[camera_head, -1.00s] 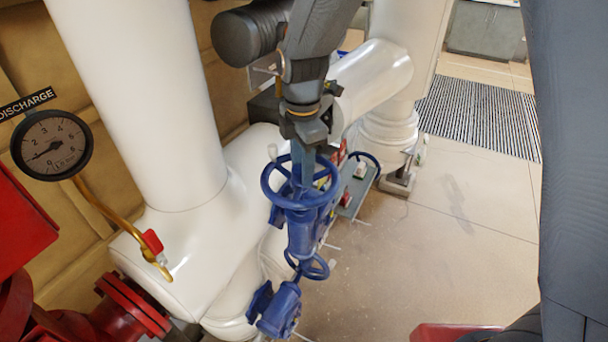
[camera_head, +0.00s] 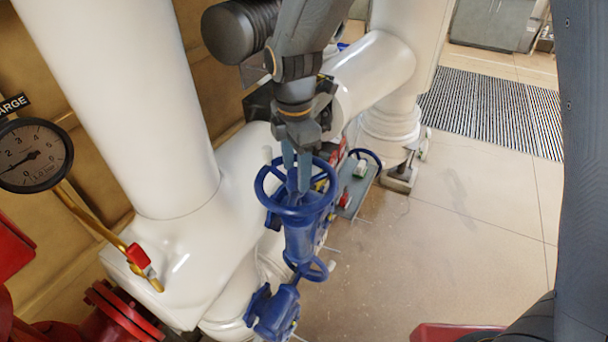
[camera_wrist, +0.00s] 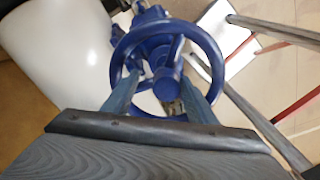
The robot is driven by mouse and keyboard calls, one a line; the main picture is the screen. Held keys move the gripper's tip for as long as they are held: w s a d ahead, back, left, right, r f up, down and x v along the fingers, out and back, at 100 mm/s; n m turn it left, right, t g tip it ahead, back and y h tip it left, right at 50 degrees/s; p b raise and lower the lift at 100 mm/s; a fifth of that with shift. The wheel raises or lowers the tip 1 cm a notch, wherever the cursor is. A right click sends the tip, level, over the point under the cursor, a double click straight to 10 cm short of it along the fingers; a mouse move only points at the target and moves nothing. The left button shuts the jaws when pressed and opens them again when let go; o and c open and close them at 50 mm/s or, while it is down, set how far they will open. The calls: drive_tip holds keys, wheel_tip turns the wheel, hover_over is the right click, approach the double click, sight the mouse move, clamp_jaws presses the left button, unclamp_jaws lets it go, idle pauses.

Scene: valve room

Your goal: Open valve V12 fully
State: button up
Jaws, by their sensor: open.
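A blue valve with a round spoked handwheel (camera_head: 296,210) stands in the middle of the head view, and no V12 label is readable on it. In the wrist view the handwheel (camera_wrist: 213,52) fills the upper middle, with its hub between my fingers. My gripper (camera_head: 297,188) points down at the wheel, its two fingers apart and reaching to the wheel opening. In the wrist view the fingers of my gripper (camera_wrist: 165,95) lie either side of the hub; whether they touch the spokes I cannot tell.
Thick white pipes (camera_head: 135,100) stand left and behind. A pressure gauge (camera_head: 34,155) and a red-handled brass tap (camera_head: 138,256) are at left. Red flanged piping (camera_head: 115,312) is lower left. Open floor (camera_head: 450,245) lies to the right.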

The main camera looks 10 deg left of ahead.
drive_tip(key=shift+s+d+f+g, duration=0.3)
drive_tip(key=shift+s+f, duration=0.35)
drive_tip(key=shift+f, duration=0.2)
drive_tip(key=shift+w+r, duration=0.1)
drive_tip(key=shift+r, duration=0.15)
drive_tip(key=a+r, duration=0.1)
drive_tip(key=r, duration=0.2)
drive_tip(key=shift+s+a, duration=0.2)
drive_tip(key=shift+a, duration=0.15)
drive_tip(key=shift+w+d+r, duration=0.1)
drive_tip(key=shift+d+r, duration=0.65)
drive_tip(key=shift+r, duration=0.7)
drive_tip(key=shift+a+r, duration=0.2)
drive_tip(key=shift+d+r, duration=0.1)
drive_tip(key=shift+d, duration=0.05)
